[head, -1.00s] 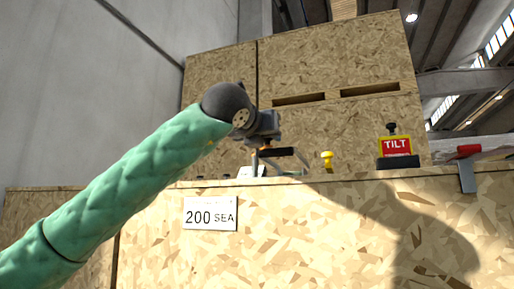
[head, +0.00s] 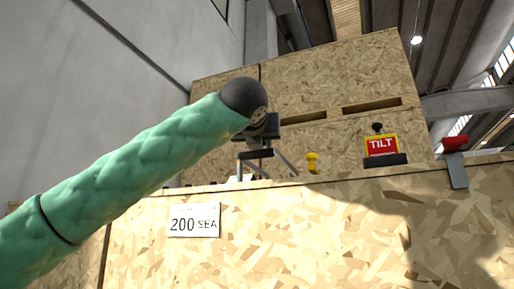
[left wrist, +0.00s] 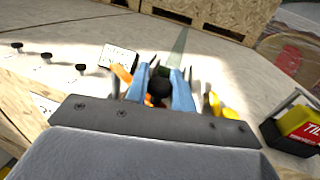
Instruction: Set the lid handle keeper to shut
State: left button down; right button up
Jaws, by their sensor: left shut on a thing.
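My left gripper (head: 262,172) reaches over the top of a wooden crate (head: 300,230) in the head view. In the left wrist view its two blue fingers (left wrist: 164,88) are closed around a black round knob (left wrist: 159,88). Orange parts show beside and below the fingers, one orange piece (left wrist: 122,74) to their left. I cannot tell whether the knob belongs to the lid handle keeper, because the gripper hides its base. My right gripper is in neither view.
A yellow knob (head: 312,163) stands right of the gripper, then a red TILT block (head: 382,147) and a red-topped clamp (head: 455,146). A taller crate (head: 330,75) rises behind.

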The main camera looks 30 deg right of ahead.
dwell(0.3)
pick_arm(q)
jog(key=c, duration=1.2)
grip_release()
jog(key=shift+c, duration=0.2)
jog(key=b+v, duration=0.1)
jog(key=v, duration=0.6)
jog(key=shift+s+a, duration=0.2)
jog(key=shift+s, duration=0.15)
